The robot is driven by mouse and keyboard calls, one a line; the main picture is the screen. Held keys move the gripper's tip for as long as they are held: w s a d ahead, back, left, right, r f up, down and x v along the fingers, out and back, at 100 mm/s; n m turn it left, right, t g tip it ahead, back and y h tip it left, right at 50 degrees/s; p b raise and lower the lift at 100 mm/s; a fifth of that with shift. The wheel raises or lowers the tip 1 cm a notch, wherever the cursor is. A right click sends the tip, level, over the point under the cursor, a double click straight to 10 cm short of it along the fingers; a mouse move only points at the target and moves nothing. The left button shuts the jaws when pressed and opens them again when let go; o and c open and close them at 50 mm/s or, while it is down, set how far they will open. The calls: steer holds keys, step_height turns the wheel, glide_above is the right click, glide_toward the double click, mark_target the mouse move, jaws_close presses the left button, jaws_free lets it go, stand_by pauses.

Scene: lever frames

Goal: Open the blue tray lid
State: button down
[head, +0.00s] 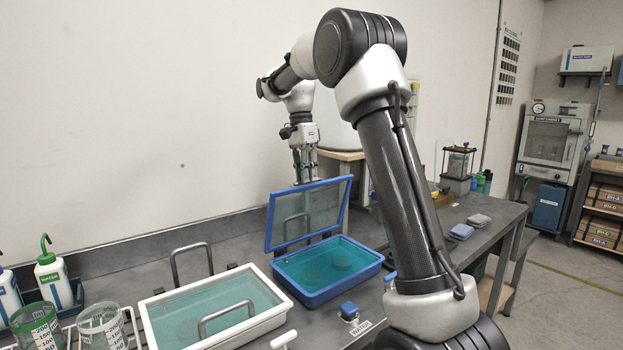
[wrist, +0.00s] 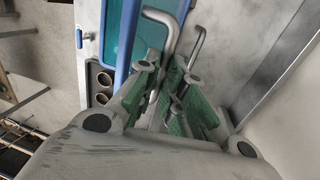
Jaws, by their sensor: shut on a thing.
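The blue tray (head: 325,290) sits on the grey bench, with teal liquid and a dim round shape in it. Its blue-framed clear lid (head: 310,213) stands steeply tilted up along the tray's far edge, so the tray is uncovered. A bent metal handle (wrist: 166,30) is on the lid; it shows through the clear panel in the head view. My gripper (head: 305,172) reaches down at the far side of the lid's top edge. In the wrist view its green-padded fingers (wrist: 172,72) close around the handle. The exact contact is partly hidden by the fingers.
A white tray (head: 160,342) with a teal clear cover and metal handles stands left of the blue tray. Beakers (head: 100,325) and a wash bottle (head: 52,272) are at far left. The wall is close behind the bench.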

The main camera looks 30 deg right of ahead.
steer(key=w+a+f, duration=0.1)
steer(key=w, duration=0.7)
steer(key=shift+a+f, duration=0.25)
steer(key=shift+a, duration=0.05)
steer(key=c, duration=1.5)
jaws_free()
steer(key=r, duration=0.2)
steer(key=w+r, duration=0.1)
steer(key=r, duration=0.4)
steer(key=shift+w+a+r, duration=0.1)
steer(key=shift+w+r, duration=0.05)
steer(key=shift+r, duration=0.05)
